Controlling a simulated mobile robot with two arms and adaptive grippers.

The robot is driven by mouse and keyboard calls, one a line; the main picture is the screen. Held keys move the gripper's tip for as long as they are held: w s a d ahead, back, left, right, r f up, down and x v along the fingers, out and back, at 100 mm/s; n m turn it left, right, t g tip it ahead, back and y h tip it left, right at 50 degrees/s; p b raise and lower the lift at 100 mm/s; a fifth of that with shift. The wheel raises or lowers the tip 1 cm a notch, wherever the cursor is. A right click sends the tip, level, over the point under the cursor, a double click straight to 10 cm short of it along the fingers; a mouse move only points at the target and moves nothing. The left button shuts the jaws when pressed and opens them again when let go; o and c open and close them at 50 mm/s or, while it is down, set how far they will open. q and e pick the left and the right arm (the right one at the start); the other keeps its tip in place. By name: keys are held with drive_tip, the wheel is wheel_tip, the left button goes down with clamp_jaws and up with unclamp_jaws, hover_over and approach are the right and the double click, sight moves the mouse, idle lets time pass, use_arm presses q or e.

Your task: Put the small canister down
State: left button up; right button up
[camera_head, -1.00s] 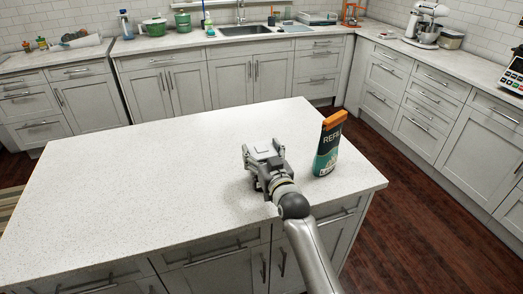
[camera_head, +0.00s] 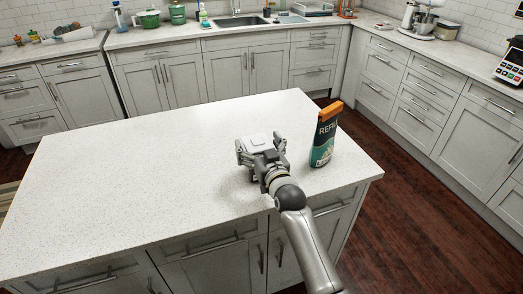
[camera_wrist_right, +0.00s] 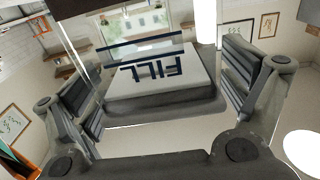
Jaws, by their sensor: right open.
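My right gripper (camera_head: 259,147) is low over the near right part of the kitchen island. Its fingers are open, one on each side of a small white-topped canister (camera_head: 257,141). In the right wrist view the canister (camera_wrist_right: 160,78) lies between the open fingers (camera_wrist_right: 162,88), with large dark letters reading "FILL" upside down. Narrow gaps seem to show between it and the fingers. The canister's lower part is hidden by the gripper in the head view, so its contact with the worktop is hard to see. My left gripper is not in view.
A tall dark green bottle (camera_head: 323,148) with an orange top and "REFILL" lettering stands upright just right of my gripper. The island top (camera_head: 130,165) is clear to the left. Its right edge is close beyond the bottle. Counters with a sink (camera_head: 242,21) run behind.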

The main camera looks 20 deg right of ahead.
drive_tip(key=s+b, duration=0.1)
drive_tip(key=s, duration=1.1)
drive_tip(key=shift+d+b, duration=0.2)
drive_tip(key=shift+b, duration=0.2)
